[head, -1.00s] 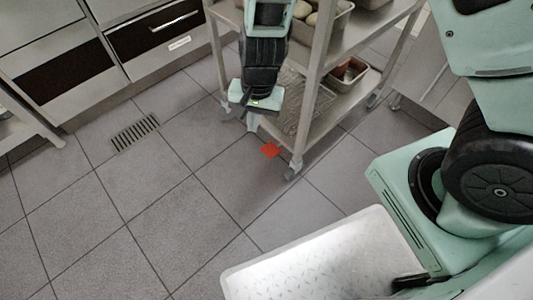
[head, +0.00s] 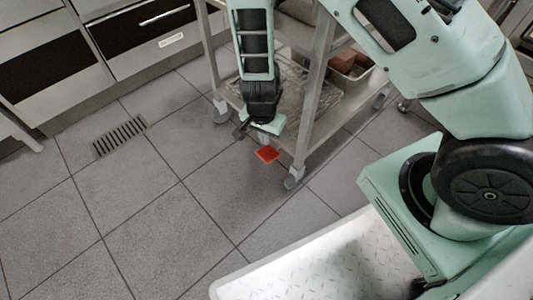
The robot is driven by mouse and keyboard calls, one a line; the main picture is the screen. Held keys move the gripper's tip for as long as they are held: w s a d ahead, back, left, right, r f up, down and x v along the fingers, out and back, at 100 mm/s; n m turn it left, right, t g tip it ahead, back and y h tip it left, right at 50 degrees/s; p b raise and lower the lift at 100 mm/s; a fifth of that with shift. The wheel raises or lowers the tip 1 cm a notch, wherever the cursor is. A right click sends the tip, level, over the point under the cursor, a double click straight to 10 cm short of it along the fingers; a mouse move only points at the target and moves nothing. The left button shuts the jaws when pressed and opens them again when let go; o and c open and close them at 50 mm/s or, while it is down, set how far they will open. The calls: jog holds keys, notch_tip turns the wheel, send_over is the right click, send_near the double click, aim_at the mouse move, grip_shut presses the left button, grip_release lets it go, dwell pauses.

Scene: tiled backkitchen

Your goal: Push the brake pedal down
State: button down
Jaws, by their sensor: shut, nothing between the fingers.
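The brake pedal is a small red plate (head: 267,154) low at the near side of a metal trolley (head: 312,105), close to the floor. My gripper (head: 264,141) points down just above and slightly left of the pedal in the picture. Its fingers are shut and hold nothing. The fingertips look close to the pedal's upper edge; I cannot tell whether they touch it. My gripper and wrist hide part of the trolley's lower shelf.
The trolley stands on grey casters, one (head: 292,178) right of the pedal and one (head: 221,109) to its left. A container (head: 350,77) sits on its lower shelf. Drawers (head: 140,35) line the back left. The tiled floor (head: 150,200) in front is clear, with a drain grate (head: 120,136).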

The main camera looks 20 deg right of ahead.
aim_at(266, 155)
jog(key=f+b, duration=0.4)
jog(key=b, duration=0.1)
jog(key=f+b, duration=0.3)
jog(key=shift+w+d, duration=0.2)
jog(key=shift+d, duration=0.05)
jog(key=shift+f, duration=0.1)
